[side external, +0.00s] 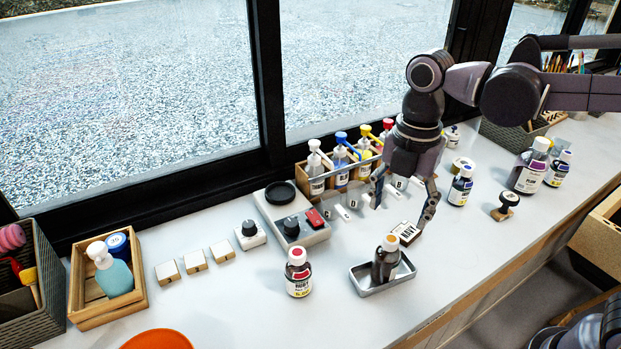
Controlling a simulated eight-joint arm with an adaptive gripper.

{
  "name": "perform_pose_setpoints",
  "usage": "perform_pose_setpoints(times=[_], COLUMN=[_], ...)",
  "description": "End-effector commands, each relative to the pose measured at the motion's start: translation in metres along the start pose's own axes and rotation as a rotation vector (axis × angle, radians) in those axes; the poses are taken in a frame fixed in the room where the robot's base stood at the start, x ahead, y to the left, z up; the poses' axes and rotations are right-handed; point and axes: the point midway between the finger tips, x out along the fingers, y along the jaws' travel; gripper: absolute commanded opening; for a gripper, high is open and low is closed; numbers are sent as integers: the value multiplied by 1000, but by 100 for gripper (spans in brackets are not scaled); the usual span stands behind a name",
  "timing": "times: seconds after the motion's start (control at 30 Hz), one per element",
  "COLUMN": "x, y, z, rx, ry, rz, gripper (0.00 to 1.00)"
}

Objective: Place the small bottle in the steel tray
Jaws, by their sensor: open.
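The steel tray (367,288) is a shallow metal tray near the front edge of the counter. A small dark bottle with a light cap (385,262) stands upright in it. My gripper (402,213) is open above and behind the tray, fingers pointing down, apart from the bottle. A small white block with dark lettering (405,233) shows between and below the fingers, on the counter behind the tray; whether a finger touches it I cannot tell. Another small bottle with a red cap (299,272) stands upright on the counter left of the tray.
A wooden rack of pump bottles (335,183) stands behind by the window. A grey device with knobs (291,216) is left of it. Dark bottles (528,168) and a stamp (505,206) stand to the right. A wooden box with a teal bottle (84,289) is at left.

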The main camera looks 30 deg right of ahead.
Motion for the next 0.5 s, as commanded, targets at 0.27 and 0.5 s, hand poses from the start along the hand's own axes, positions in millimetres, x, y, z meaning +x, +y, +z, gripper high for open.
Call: perform_pose_setpoints(times=[0.27,0.5], x=[6,18], y=[-25,-53], z=[30,60], rx=[539,1191], ry=[9,108], rz=[166,377], gripper=[69,69])
